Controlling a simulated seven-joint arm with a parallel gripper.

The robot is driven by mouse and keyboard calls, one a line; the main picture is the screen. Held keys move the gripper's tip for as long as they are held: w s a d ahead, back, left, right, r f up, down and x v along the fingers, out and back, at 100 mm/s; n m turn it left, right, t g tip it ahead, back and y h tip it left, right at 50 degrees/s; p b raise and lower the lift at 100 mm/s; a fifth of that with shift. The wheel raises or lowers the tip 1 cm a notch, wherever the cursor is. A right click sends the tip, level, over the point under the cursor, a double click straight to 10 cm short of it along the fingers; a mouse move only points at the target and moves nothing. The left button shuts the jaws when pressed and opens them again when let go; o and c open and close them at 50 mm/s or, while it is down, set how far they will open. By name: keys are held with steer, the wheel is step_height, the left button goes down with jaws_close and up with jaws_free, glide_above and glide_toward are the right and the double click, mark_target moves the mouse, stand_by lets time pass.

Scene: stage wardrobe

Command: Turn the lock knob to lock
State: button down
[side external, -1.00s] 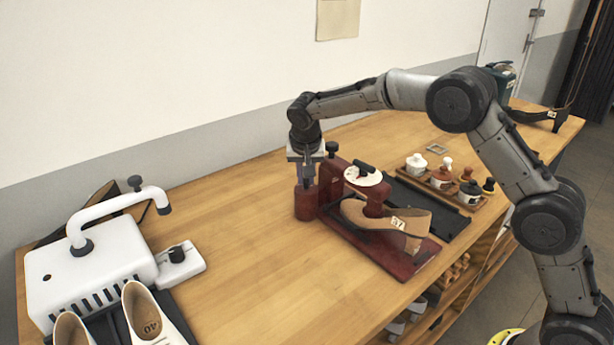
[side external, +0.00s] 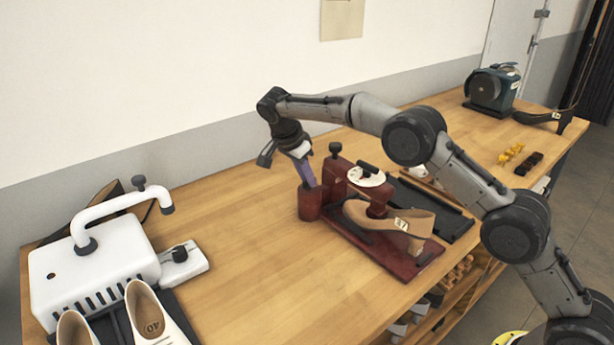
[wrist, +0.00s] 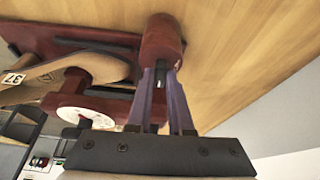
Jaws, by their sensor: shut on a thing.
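A dark red shoe press (side external: 395,255) stands on the bench, with a tan last marked 37 (side external: 405,222) in it. At its left end is an upright dark red cylinder (side external: 309,206), also seen in the wrist view (wrist: 161,42). My gripper (side external: 308,184) reaches down to the cylinder's top, tilted. In the wrist view its purple fingers (wrist: 160,85) are shut around a narrow dark knob (wrist: 160,76) at the cylinder's end. A white dial (side external: 366,177) with a black lever (side external: 367,166) sits on the press. No readable lock mark shows.
A black knob (side external: 335,148) stands up close to the right of my gripper. A white machine (side external: 95,265) and pale shoes are at the left. A green grinder (side external: 491,88) is at the far right. The bench left of the cylinder is clear.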

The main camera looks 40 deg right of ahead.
steer(key=shift+m, duration=0.5)
steer(key=c, duration=0.8)
jaws_free()
steer(key=shift+v, duration=3.8)
steer(key=shift+w+d, duration=0.15)
steer(key=shift+w, duration=0.05)
